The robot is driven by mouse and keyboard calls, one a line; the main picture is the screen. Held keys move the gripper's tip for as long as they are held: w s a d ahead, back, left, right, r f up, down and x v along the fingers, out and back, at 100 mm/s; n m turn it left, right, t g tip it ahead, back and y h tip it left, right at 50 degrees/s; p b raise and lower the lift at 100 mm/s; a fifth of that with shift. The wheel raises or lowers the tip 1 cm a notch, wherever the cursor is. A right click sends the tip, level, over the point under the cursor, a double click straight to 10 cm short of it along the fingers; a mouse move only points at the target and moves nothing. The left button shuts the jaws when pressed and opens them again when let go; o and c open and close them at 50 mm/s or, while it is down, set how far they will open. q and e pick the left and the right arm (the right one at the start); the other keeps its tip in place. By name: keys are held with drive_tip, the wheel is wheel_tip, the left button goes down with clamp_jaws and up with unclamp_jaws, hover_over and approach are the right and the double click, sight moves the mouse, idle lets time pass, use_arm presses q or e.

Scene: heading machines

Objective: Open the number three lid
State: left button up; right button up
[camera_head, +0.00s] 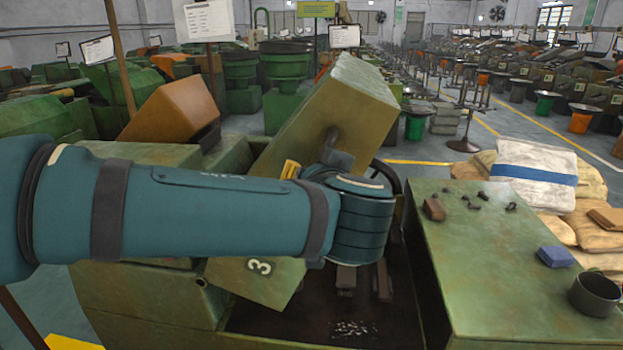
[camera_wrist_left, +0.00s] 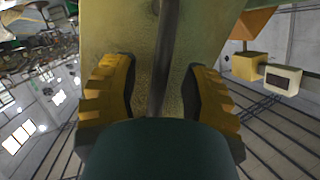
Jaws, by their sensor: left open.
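The green number three lid (camera_head: 345,115) is tilted steeply up in the head view, with a white "3" on its lower part near my arm. A dark opening (camera_head: 340,325) with metal parts shows below it. My left arm crosses in front of the lid and hides its middle. My left gripper (camera_head: 291,169) is mostly hidden behind my wrist; one yellow finger shows. In the left wrist view, the open yellow fingers of this gripper (camera_wrist_left: 160,88) stand on either side of the lid's dark bar handle (camera_wrist_left: 164,60), with gaps on both sides. My right gripper is out of view.
A green machine top (camera_head: 500,260) at right carries a blue block (camera_head: 555,256), a dark cup (camera_head: 594,293) and small dark pieces. Sacks (camera_head: 545,180) lie behind it. An orange-brown box-shaped cover (camera_head: 172,108) stands at left. An aisle runs behind at right.

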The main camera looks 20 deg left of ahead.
use_arm(q)
drive_tip(key=v, duration=1.1)
drive_tip(key=shift+s, duration=0.25)
drive_tip(key=shift+d, duration=0.1)
drive_tip(key=w+d+f+m+g+h, duration=0.1)
drive_tip(key=d+f+m+g+h, duration=0.15)
drive_tip(key=f, duration=0.65)
drive_tip(key=w+d+f+m+g+h, duration=0.1)
drive_tip(key=f+m+g, duration=0.15)
drive_tip(key=f, duration=0.65)
drive_tip(key=w+d+f+m+g+h, duration=0.1)
drive_tip(key=f+g+h, duration=0.15)
drive_tip(key=f, duration=0.75)
drive_tip(key=s+f+n+g+h, duration=0.1)
drive_tip(key=s+f+n+h, duration=0.1)
drive_tip(key=f, duration=1.1)
drive_tip(key=s+f+n+g+h, duration=0.2)
drive_tip(key=s+f+n+h, duration=0.1)
drive_tip(key=f, duration=1.1)
drive_tip(key=shift+s+a+f+n+h, duration=0.2)
drive_tip(key=shift+s+a+n+h, duration=0.2)
drive_tip(key=shift+h, duration=0.2)
